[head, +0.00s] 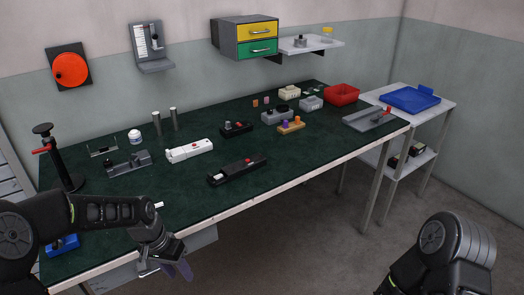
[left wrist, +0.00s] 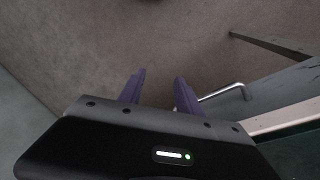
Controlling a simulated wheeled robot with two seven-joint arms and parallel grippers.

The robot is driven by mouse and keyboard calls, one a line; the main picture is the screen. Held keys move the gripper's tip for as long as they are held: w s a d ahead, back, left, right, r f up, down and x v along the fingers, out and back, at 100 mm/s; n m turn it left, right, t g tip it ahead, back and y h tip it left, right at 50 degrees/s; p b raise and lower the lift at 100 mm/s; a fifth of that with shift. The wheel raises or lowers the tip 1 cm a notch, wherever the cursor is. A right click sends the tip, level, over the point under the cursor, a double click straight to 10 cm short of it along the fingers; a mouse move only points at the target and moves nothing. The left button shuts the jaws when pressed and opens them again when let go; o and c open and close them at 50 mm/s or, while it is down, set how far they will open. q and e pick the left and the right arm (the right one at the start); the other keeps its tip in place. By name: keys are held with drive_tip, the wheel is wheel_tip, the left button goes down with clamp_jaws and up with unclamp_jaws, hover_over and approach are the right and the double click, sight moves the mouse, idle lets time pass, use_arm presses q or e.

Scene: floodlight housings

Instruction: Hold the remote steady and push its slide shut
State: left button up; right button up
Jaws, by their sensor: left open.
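A long white device with a red spot (head: 189,149) lies on the green bench top, left of the middle. A long black device with a red part (head: 237,170) lies nearer the front edge. Either could be the remote; I cannot tell which, and the state of any slide is too small to see. My left gripper (head: 178,271) hangs in front of the bench's front edge, apart from both devices. In the left wrist view its two purple fingers (left wrist: 158,90) are spread with nothing between them. My right gripper is out of view; only part of that arm shows at lower right.
The green bench (head: 140,215) has a pale front edge. Several small housings stand toward its back, with a red bin (head: 341,94) at the far right. A black post clamp (head: 62,160) stands at the left. A metal handle (left wrist: 222,91) is beside my left fingers.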

use_arm(q)
drive_tip(key=s+d+f+n+h, duration=0.1)
drive_tip(key=s+d+f+h, duration=0.1)
drive_tip(key=s+d+f, duration=0.8)
drive_tip(key=s+d+f+n, duration=0.1)
drive_tip(key=s+d+f, duration=0.2)
drive_tip(key=s, duration=0.3)
drive_tip(key=s+d+f+n, duration=0.2)
drive_tip(key=s+d+f, duration=0.2)
drive_tip(key=s+f, duration=0.2)
drive_tip(key=shift+f, duration=0.2)
